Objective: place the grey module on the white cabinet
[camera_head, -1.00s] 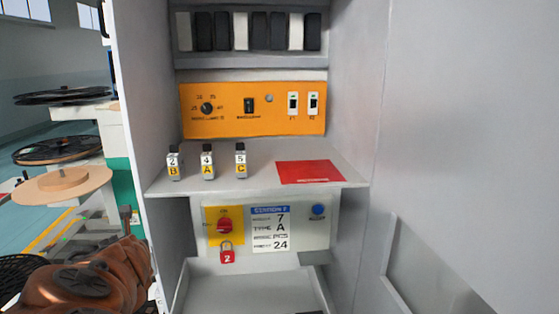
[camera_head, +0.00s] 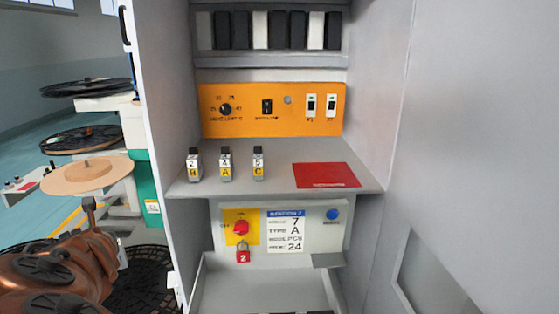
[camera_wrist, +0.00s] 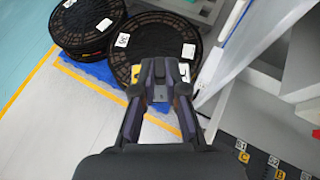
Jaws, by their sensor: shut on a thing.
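My gripper (camera_wrist: 160,85) is shut on a small dark grey module (camera_wrist: 160,70) in the wrist view, held between the fingertips, with the floor and black reels below it. In the head view a pale white cabinet (camera_head: 160,150) stands open, with a shelf (camera_head: 275,188) across its middle. On the shelf stand three small grey blocks (camera_head: 226,163) labelled 2 B, 4 A and 5 C, and a red patch (camera_head: 326,175) lies to their right. My gripper's fingers and the module are not visible in the head view.
An orange control panel (camera_head: 272,110) is above the shelf; a panel with a red switch and padlock (camera_head: 243,254) is below. Black reels (camera_wrist: 155,50) lie on the floor by the cabinet. A wooden disc (camera_head: 88,176) stands left. The shelf's red patch is bare.

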